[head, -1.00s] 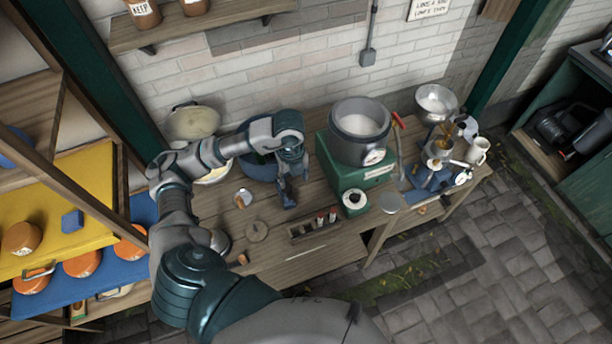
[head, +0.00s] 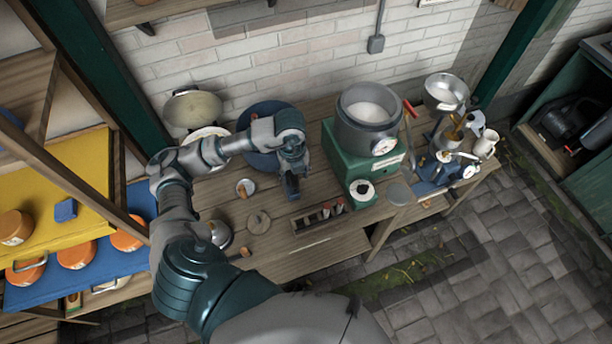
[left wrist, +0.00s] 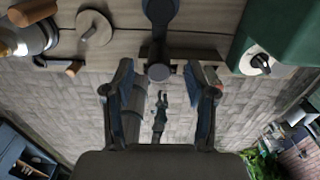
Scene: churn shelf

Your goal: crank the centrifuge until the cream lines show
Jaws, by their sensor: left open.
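A blue round drum or dish (head: 262,112), possibly the centrifuge, sits on the bench near the wall, partly hidden by my left forearm. My left gripper (head: 292,190) hangs at its front right, pointing down. The left wrist view shows its two fingers (left wrist: 160,85) spread apart. A dark bar with a rounded end (left wrist: 158,70), perhaps the crank, reaches from the top into the space between the fingertips; I cannot tell whether they touch it. A small rack (head: 312,220) with red-topped tubes lies to the right. I see no cream lines. My right gripper is not in view.
A green box (head: 345,160) with a grey pot of white liquid (head: 368,118) stands to the right. A wooden disc (head: 258,222) and a metal domed item (head: 221,235) lie at the left front. A blue apparatus (head: 437,178) stands at the bench's right end.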

